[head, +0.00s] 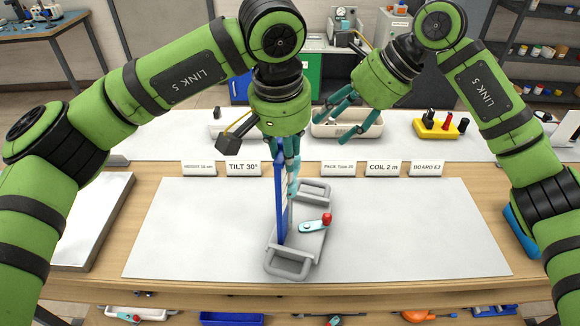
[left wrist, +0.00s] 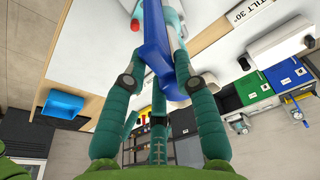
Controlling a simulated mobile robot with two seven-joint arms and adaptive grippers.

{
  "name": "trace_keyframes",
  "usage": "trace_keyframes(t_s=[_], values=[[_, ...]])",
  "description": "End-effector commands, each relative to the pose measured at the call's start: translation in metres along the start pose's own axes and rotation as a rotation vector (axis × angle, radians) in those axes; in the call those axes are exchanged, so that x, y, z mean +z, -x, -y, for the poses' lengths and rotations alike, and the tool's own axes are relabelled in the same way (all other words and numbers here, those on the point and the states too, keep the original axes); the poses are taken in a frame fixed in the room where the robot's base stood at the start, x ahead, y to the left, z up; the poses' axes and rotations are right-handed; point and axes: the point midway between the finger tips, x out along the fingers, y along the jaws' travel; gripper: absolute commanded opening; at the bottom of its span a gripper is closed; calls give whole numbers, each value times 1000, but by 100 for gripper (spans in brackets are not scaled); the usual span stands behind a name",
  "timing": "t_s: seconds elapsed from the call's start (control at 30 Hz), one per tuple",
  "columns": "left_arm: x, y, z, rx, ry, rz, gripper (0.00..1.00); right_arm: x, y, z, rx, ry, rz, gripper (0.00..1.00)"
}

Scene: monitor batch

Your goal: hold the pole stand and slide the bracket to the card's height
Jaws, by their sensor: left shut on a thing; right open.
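A tall blue upright piece (head: 280,205), seemingly the pole, stands on a grey base (head: 312,245) with a handle at each end. A teal lever with a red knob (head: 326,219) lies on the base. My left gripper (head: 288,158) is shut on the upper part of the blue piece, which also shows between its fingers in the left wrist view (left wrist: 158,70). I cannot clearly make out the bracket. My right gripper (head: 335,122) is open and empty, up and to the right, apart from the stand. The height card (head: 198,168) stands behind the mat; its small print seems to read 16 cm.
Other cards stand in the row, including the tilt card (head: 243,169) and coil card (head: 384,168). Behind are a cream bin (head: 335,130) and a yellow holder (head: 440,128). A grey tray (head: 85,235) lies left. The white mat (head: 420,235) is clear around the stand.

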Motion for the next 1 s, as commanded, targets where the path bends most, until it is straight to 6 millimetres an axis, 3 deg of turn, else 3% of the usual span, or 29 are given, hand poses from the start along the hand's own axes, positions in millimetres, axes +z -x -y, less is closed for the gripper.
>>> trace_keyframes(t_s=[0.03, 0.1, 0.53, 1.0], values=[[-1, 1, 0, 1, 0, -4, 37, 0, 0, 0, 0, 0, 0, 55], [-1, 1, 0, 1, 0, -3, 57, 0, 0, 0, 0, 0, 0, 55], [-1, 9, 0, 0, 0, -2, 57, 0, 0, 0, 1, 0, 0, 55], [0, 100, 0, 0, 0, -5, 57, 0, 0, 0, 0, 0, 0, 55]])
